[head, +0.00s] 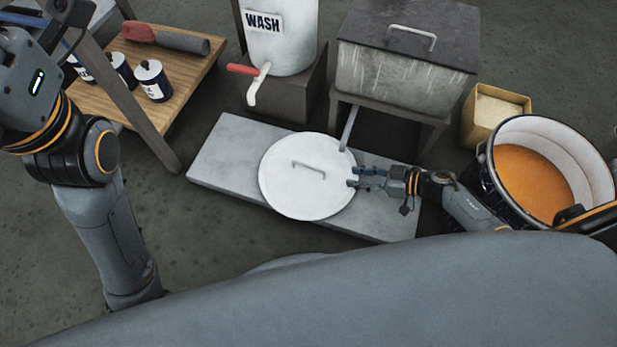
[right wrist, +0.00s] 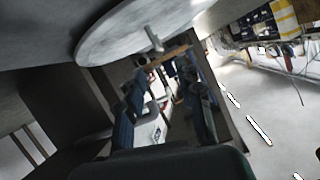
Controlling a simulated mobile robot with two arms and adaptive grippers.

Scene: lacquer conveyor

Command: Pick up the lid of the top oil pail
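A round pale grey lid (head: 285,195) with a raised bar handle (head: 308,170) shows in the middle of the head view, over a grey slab. It hides whatever is beneath it, so I cannot see the pail or tell whether the lid touches it. My right gripper (head: 353,177) is at the lid's right edge, fingers apart and pointing left. In the right wrist view, the gripper (right wrist: 165,105) is open with nothing clearly held, and the lid's edge (right wrist: 120,40) is above the fingers. My left arm is at the left; its gripper is not clearly in view.
The grey slab (head: 225,150) extends left and right of the lid. A white WASH tank (head: 285,45) and a lidded metal box (head: 400,75) stand behind. An orange-filled drum (head: 490,190) and yellow box (head: 485,125) are right. A wooden table (head: 180,90) with cans is left.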

